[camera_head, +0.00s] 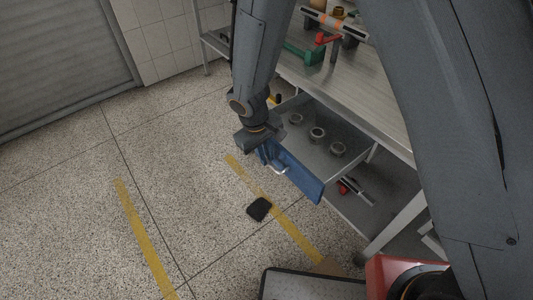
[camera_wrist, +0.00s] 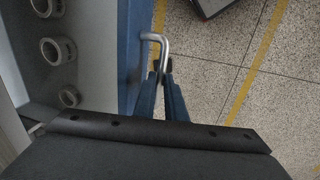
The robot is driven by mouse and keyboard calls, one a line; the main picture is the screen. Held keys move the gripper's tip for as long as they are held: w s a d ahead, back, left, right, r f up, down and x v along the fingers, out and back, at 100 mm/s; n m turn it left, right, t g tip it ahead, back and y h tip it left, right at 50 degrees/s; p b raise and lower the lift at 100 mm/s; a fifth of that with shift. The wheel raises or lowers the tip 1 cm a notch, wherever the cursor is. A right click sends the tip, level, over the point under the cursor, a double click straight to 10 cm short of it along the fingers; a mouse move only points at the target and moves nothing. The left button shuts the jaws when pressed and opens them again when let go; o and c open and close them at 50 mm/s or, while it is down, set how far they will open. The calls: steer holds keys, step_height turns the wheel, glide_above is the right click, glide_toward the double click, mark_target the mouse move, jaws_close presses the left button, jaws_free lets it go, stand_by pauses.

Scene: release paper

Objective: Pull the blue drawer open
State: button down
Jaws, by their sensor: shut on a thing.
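The blue drawer (camera_head: 301,180) stands out from under the metal workbench, and its inside shows with several grey ring-shaped parts. In the wrist view the drawer's blue front (camera_wrist: 131,50) runs down the middle, with a silver bar handle (camera_wrist: 158,40) on it. My gripper (camera_head: 272,167) is at the drawer front in the head view. In the wrist view the gripper's dark fingertips (camera_wrist: 162,68) are closed around the near part of the handle. The finger contact is partly hidden in the head view.
The workbench top (camera_head: 350,85) carries a green tool (camera_head: 304,54) and other items. A black flat object (camera_head: 259,209) lies on the floor near yellow lines. The speckled floor left of the drawer is mostly clear.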

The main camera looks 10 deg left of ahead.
stand_by(0.3)
steer(key=c, duration=1.8)
jaws_free()
steer(key=shift+s+a+r+b, duration=0.15)
steer(key=shift+s+r, duration=0.05)
steer(key=shift+r, duration=1.1)
steer(key=shift+s+a+r+b, duration=0.15)
steer(key=shift+a+r, duration=0.05)
steer(key=shift+r, duration=1.05)
steer(key=shift+s+a+r+b, duration=0.15)
steer(key=shift+s+r, duration=0.05)
steer(key=shift+r, duration=1.1)
